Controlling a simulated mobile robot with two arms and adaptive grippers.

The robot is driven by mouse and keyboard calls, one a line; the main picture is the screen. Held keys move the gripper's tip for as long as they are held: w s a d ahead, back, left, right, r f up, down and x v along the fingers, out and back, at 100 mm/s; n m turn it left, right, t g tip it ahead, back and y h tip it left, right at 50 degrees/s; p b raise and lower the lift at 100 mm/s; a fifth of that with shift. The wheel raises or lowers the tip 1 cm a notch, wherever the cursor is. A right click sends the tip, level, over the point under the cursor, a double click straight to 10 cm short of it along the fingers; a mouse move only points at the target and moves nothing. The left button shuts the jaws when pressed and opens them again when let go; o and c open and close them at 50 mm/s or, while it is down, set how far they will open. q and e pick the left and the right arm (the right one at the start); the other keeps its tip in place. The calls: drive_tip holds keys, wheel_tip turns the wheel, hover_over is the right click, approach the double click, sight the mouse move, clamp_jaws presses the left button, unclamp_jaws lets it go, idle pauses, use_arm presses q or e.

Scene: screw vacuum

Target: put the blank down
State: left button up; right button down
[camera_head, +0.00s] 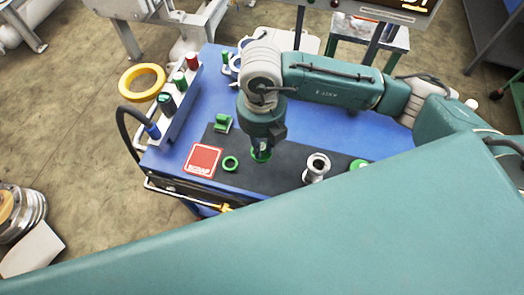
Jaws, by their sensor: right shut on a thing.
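My right gripper (262,145) points down over the dark mat (285,180) on the blue table. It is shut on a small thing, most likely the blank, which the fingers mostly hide. A green round piece (261,155) shows right at the fingertips; I cannot tell whether it is held or lies on the mat below. A silver flanged fitting (316,168) stands on the mat to the right of the gripper. A green ring (230,163) lies flat to its left. My left gripper is not in view.
Another green piece (358,164) sits to the right, partly hidden. My teal arm covers the foreground.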

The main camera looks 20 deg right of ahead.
drive_tip(key=shift+f, duration=0.85)
wheel_tip(320, 180, down, 4)
drive_tip(key=shift+f+p, duration=0.1)
drive_tip(key=shift+p, duration=0.4)
drive_tip(key=shift+f, duration=0.15)
drive_tip(key=shift+f+b, duration=0.2)
drive_tip(key=shift+b, duration=0.1)
drive_tip(key=c, duration=1.6)
unclamp_jaws()
drive_tip(key=shift+r, duration=0.1)
drive_tip(key=shift+r, duration=0.1)
